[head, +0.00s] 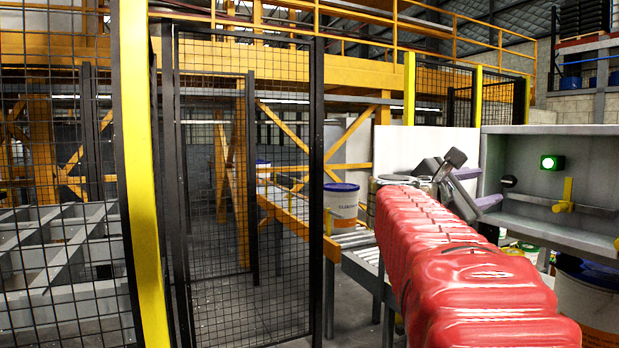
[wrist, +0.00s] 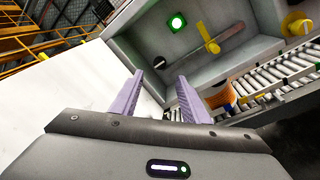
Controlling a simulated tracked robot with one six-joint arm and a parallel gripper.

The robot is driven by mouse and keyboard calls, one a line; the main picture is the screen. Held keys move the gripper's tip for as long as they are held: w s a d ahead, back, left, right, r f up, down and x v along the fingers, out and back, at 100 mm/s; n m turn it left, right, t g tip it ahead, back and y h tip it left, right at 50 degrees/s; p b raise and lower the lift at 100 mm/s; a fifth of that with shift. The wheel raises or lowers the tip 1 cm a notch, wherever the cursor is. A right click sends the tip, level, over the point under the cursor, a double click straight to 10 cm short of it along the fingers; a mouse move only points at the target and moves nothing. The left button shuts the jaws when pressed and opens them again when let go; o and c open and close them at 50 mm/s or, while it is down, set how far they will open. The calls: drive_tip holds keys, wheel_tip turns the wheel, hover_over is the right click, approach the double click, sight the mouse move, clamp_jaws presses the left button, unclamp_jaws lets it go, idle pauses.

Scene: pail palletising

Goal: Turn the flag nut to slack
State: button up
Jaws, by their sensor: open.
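A yellow flag-shaped lever (head: 566,195) stands nearly upright on the back wall of a grey open box; I take it for the flag nut. My gripper (head: 490,187) has purple fingers and is open at the box's left side, apart from the lever. In the wrist view my gripper (wrist: 160,75) has nothing between its fingers, and the lever lies beyond and to the right of the fingertips. My red-sleeved arm hides part of the box's lower left.
A lit green lamp (wrist: 177,22) and a black knob (wrist: 158,62) sit left of the lever. A yellow round part (wrist: 297,25) is at the box's right. Rollers (wrist: 270,80) run below.

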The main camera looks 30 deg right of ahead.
sight(507, 182)
drive_tip(key=d, duration=0.9)
drive_tip(key=shift+s+d, duration=0.15)
drive_tip(key=shift+d, duration=0.25)
drive_tip(key=shift+c, duration=0.5)
drive_tip(key=shift+a, duration=0.1)
clamp_jaws()
